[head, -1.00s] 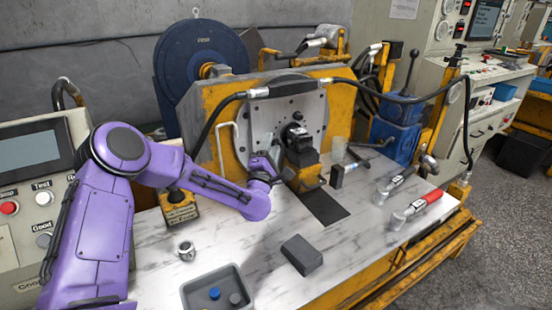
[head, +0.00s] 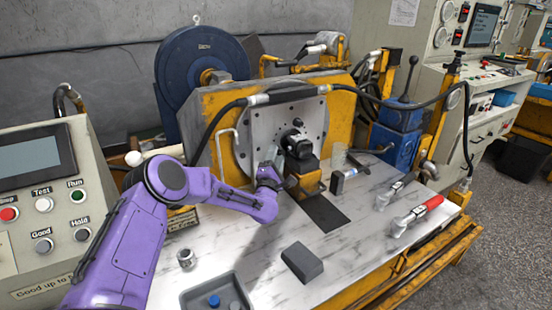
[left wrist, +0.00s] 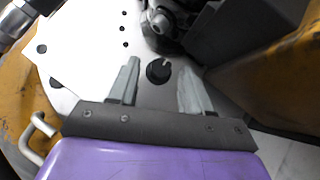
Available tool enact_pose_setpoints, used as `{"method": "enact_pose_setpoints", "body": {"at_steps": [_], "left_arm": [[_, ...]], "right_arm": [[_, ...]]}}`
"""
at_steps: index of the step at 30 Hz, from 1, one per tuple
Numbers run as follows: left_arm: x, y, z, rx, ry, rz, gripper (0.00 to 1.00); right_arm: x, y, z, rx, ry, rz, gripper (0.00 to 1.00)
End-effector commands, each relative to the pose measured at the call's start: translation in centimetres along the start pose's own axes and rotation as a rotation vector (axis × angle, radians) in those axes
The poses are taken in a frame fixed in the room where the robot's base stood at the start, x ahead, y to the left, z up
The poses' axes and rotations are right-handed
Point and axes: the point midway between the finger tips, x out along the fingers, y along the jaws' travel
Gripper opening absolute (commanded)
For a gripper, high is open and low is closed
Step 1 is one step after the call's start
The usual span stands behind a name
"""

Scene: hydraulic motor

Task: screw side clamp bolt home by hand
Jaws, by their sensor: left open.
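The side clamp bolt appears to be the round black knob (left wrist: 158,71) with a pale mark, set in the grey plate (left wrist: 90,40). In the left wrist view it shows between the fingers of my open left gripper (left wrist: 160,82), with visible space on both sides. I cannot tell how deep it sits. In the head view my left gripper (head: 271,160) is at the left side of the black motor (head: 298,148), in front of the plate; the knob is not discernible there. The motor's shaft end (left wrist: 163,20) shows beyond the knob in the wrist view. My right gripper is not in view.
Black hoses (head: 228,112) cross the yellow frame (head: 205,100). A grey block (head: 302,262), a grey tray (head: 238,282) and a metal fitting (head: 186,258) are on the marble top. Red-handled (head: 427,207) and black-handled tools lie at right.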

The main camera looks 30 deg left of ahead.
Motion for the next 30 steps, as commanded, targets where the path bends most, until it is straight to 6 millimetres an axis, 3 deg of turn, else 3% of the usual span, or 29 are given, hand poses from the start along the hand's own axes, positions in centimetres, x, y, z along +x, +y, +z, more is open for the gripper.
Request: {"method": "enact_pose_setpoints", "body": {"at_steps": [3,7,8,20,30], "left_arm": [[0.0,0.0,0.0,0.0,0.0,0.0,0.48],[0.0,0.0,0.0,0.0,0.0,0.0,0.06],[0.0,0.0,0.0,0.0,0.0,0.0,0.0],[0.1,0.4,0.1,0.036,0.0,-0.038,0.0],[0.2,1.3,0.5,0.211,-0.003,-0.213,0.0]], "right_arm": [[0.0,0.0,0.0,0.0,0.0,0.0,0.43],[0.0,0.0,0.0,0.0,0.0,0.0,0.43],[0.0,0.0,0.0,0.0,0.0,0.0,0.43],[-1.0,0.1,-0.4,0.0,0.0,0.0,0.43],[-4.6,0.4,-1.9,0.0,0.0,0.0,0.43]]}}
